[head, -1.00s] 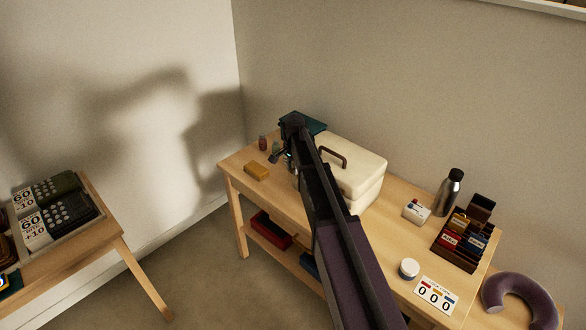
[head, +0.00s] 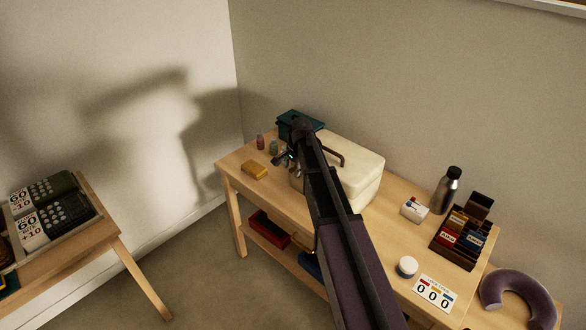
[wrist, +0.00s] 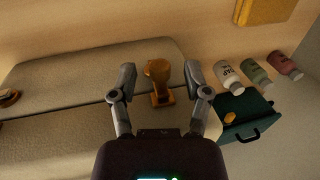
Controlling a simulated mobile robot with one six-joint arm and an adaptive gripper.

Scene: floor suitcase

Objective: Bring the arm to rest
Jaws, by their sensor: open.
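My gripper (wrist: 160,73) is open in the wrist view, its two fingers apart on either side of a brass-coloured latch (wrist: 159,83) on the cream case (wrist: 60,85). Nothing is seen held; whether a finger touches the case cannot be told. In the head view my gripper (head: 282,159) is small and dark at the left end of the cream case (head: 363,178), and my arm crosses in front of the case. The case looks shut, with a dark handle (head: 331,155) on top.
A green box (head: 290,122) and small bottles (head: 273,147) stand beyond the gripper, near a yellow block (head: 255,170). A steel flask (head: 445,192), a card rack (head: 460,240) and a white jar (head: 407,267) stand at the right. A second table (head: 85,245) is at the left.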

